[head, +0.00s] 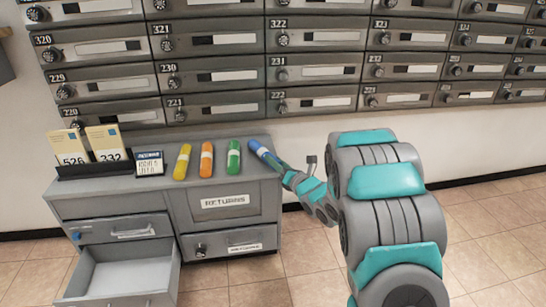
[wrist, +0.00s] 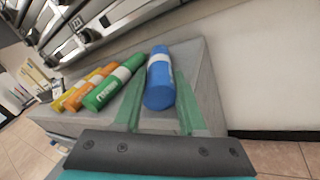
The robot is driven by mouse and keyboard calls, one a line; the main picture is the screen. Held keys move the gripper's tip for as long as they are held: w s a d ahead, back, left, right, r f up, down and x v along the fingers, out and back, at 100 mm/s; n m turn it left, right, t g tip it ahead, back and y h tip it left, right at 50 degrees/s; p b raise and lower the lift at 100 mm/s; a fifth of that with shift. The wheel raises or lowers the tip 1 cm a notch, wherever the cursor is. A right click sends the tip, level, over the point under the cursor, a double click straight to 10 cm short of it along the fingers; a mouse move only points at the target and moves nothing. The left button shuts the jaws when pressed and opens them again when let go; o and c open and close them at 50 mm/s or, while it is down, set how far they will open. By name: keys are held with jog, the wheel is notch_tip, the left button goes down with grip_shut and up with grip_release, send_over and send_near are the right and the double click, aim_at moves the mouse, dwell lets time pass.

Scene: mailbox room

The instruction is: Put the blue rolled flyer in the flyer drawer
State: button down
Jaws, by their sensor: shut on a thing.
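The blue rolled flyer (head: 262,152) is at the right end of a row on top of the grey cabinet. My gripper (head: 284,168) is shut on it from its near right end. In the wrist view the fingers (wrist: 158,112) stand on both sides of the blue flyer (wrist: 160,80), beside the green roll. I cannot tell whether the flyer touches the cabinet top. An open, empty drawer (head: 128,276) sticks out at the cabinet's lower left; no label on it is readable.
Yellow (head: 182,162), orange (head: 206,160) and green (head: 233,157) rolls lie left of the blue one. A card rack (head: 92,170) stands at the left end. Below are a RETURNS front (head: 225,202) and closed drawers. Mailboxes (head: 225,75) line the wall behind.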

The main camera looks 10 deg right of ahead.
jog(key=shift+f+b, duration=0.1)
jog(key=shift+b, duration=0.2)
jog(key=c, duration=0.8)
grip_release()
jog(key=shift+o, duration=0.2)
jog(key=shift+s+r+p, duration=0.1)
jog(key=shift+r+p, duration=0.1)
jog(key=shift+p, duration=0.1)
jog(key=b+v, duration=0.6)
jog(key=v, duration=0.5)
jog(key=shift+s+d+b, duration=0.2)
jog(key=shift+s+b, duration=0.15)
jog(key=shift+f, duration=0.1)
